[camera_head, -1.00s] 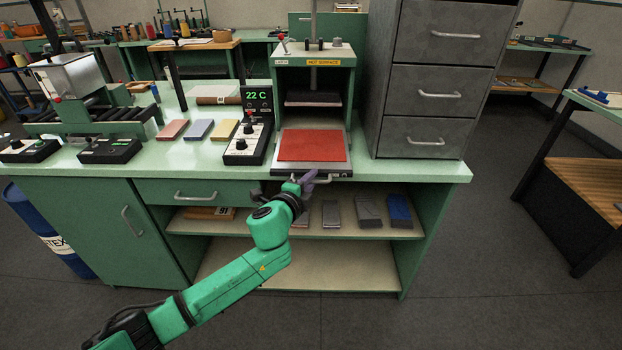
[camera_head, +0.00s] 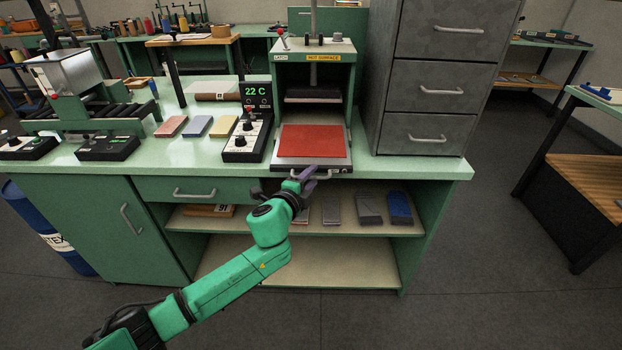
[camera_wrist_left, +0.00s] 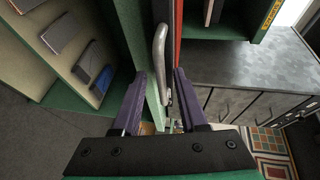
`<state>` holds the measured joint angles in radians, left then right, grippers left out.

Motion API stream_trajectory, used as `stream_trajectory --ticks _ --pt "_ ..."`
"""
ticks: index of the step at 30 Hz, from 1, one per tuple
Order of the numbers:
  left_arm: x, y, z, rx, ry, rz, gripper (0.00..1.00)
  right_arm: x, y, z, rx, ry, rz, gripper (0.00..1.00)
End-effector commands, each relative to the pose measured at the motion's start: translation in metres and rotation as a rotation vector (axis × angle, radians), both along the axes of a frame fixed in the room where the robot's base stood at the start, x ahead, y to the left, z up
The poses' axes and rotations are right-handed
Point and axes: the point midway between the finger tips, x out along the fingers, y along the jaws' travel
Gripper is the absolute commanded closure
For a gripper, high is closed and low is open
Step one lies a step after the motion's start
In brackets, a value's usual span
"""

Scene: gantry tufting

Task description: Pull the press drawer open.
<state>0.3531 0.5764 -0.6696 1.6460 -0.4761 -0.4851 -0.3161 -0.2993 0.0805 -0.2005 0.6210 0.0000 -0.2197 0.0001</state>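The press (camera_head: 315,50) stands on the green bench. Its drawer, a tray with a red top (camera_head: 312,142), lies in front of the press opening with its front at the bench edge. A curved metal handle (camera_head: 325,176) is on the drawer front. My left gripper (camera_head: 308,175) is at this handle, partly covering it in the head view. In the left wrist view, the handle (camera_wrist_left: 159,60) stands between the two purple fingers of my left gripper (camera_wrist_left: 160,75), which are apart with gaps beside the bar. My right gripper is not in view.
A control box (camera_head: 248,137) reading 22 C stands left of the press. A grey cabinet (camera_head: 430,85) stands close on the right. Below, an open shelf (camera_head: 280,222) holds several blocks. The floor in front is clear.

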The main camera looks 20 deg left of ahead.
Motion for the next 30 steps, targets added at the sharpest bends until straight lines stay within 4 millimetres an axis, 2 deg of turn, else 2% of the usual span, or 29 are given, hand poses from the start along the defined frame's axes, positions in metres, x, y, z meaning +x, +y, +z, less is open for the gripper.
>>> stream_trajectory --ticks 5,8,11,18,21,25,30 --pt "-0.004 0.001 0.001 0.0 -0.002 -0.001 0.58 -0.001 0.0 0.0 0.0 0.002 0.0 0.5" --pt "-0.015 0.003 0.002 0.001 0.0 0.001 0.58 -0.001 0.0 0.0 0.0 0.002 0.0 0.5" --pt "-0.034 0.005 0.006 0.001 0.001 -0.001 0.58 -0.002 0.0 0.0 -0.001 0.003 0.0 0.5" --pt "-0.101 0.015 0.014 0.002 0.006 -0.003 0.58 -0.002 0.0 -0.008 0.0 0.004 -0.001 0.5" --pt "-0.122 0.018 0.019 0.001 0.005 -0.002 0.58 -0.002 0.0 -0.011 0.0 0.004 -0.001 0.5" --pt "-0.138 0.021 0.024 0.001 0.002 0.0 0.58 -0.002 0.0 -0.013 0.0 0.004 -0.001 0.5" --pt "-0.142 0.021 0.027 0.0 0.0 0.0 0.58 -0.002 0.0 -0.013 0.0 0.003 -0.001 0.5"
